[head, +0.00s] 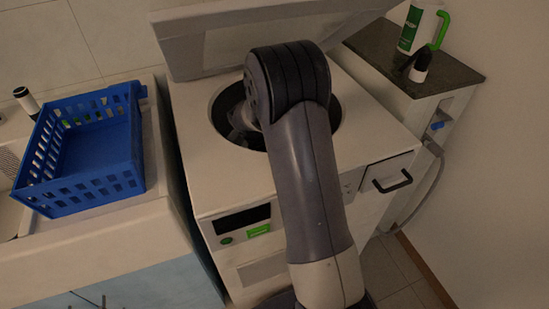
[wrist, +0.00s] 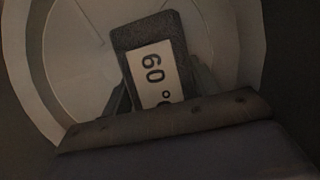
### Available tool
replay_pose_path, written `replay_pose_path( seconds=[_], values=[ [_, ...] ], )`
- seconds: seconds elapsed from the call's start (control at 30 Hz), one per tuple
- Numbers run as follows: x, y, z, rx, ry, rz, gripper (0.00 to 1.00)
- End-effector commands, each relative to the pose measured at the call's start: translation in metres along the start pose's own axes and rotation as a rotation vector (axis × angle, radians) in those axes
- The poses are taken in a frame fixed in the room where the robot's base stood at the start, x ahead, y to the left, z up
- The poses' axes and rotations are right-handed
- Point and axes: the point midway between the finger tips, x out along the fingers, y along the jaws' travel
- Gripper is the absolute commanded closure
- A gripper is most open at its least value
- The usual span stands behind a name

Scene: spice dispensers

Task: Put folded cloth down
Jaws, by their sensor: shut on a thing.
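The folded cloth (wrist: 146,34) is a dark grey block with a white label reading "60°". It sits between the two fingers of my gripper (wrist: 160,78), which is shut on it. Behind the cloth in the wrist view is the pale round inside of the drum (wrist: 75,60). In the head view my gripper (head: 243,128) reaches down into the round opening of the white top-loading machine (head: 225,185). My arm hides much of the opening, and I cannot make out the cloth there. I cannot tell whether the cloth touches the drum.
The machine's raised lid (head: 225,45) stands behind my arm. A blue basket (head: 90,192) is on the counter at left. A dark-topped stand (head: 455,70) at right holds a white and green bottle (head: 421,26) and a small black-capped bottle (head: 419,66).

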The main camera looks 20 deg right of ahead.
Motion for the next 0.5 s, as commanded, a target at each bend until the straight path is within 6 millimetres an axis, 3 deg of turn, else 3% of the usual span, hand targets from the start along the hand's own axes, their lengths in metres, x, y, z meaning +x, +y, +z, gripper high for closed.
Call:
replay_pose_path(
  seconds=[0.13,0.17,0.4,0.5],
  values=[
    [0.0019,0.0001,-0.0008,0.0,0.0,0.001,0.67],
    [0.0021,0.0,-0.0008,0.0,0.0,0.0,0.41],
    [0.002,0.0,-0.0008,0.0,0.0,0.0,0.22],
    [0.002,0.0,-0.0008,0.0,0.0,0.0,0.2]
  ],
)
